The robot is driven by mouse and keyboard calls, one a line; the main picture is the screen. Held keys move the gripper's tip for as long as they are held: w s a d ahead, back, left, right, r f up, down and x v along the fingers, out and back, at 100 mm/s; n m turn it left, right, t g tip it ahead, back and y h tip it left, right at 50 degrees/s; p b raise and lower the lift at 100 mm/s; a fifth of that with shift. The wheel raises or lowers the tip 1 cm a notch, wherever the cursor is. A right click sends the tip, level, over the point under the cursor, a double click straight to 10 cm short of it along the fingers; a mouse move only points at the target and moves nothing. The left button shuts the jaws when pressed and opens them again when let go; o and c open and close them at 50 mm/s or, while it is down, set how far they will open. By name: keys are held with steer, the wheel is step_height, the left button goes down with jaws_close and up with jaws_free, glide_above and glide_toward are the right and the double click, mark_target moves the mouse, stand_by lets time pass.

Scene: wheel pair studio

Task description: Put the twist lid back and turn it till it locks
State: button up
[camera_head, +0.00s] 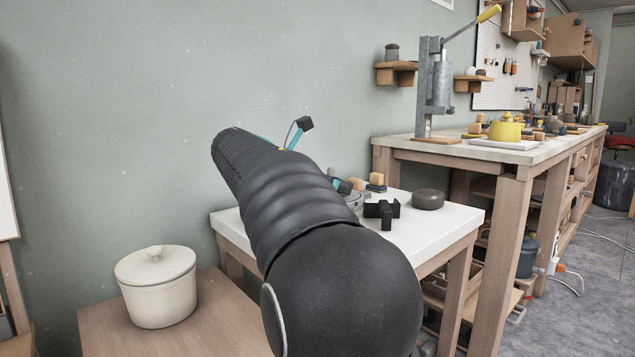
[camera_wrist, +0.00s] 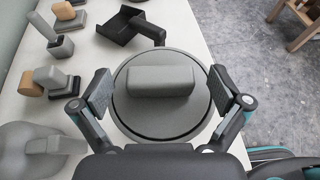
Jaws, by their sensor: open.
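The twist lid (camera_wrist: 160,122) is a round dark grey disc with a raised bar handle (camera_wrist: 161,81) across it. It fills the middle of the wrist view, with a thin rim around its edge. I cannot tell from above how it sits on what is below it. My gripper (camera_wrist: 160,90) is open, with one pad left and one right of the bar, a gap on each side. In the head view my arm hides the gripper; a greyish round container (camera_head: 354,203) shows only in part beside my arm.
The white table (camera_head: 449,226) carries a dark rounded object (camera_head: 428,199), a black bracket-like piece (camera_head: 383,210) and wooden blocks (camera_head: 376,180). In the wrist view a grey round object (camera_wrist: 35,150) lies lower left. A cream lidded pot (camera_head: 157,287) stands on a lower wooden surface at left.

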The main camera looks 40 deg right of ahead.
steer(key=shift+d+f, duration=0.15)
steer(key=shift+d, duration=0.25)
steer(key=c, duration=1.5)
steer(key=shift+p, duration=0.4)
steer(key=shift+m+g+y+p, duration=0.3)
steer(key=shift+m+g+p, duration=1.05)
steer(key=shift+p, duration=1.1)
steer(key=shift+f+g, duration=0.25)
steer(key=shift+g, duration=0.1)
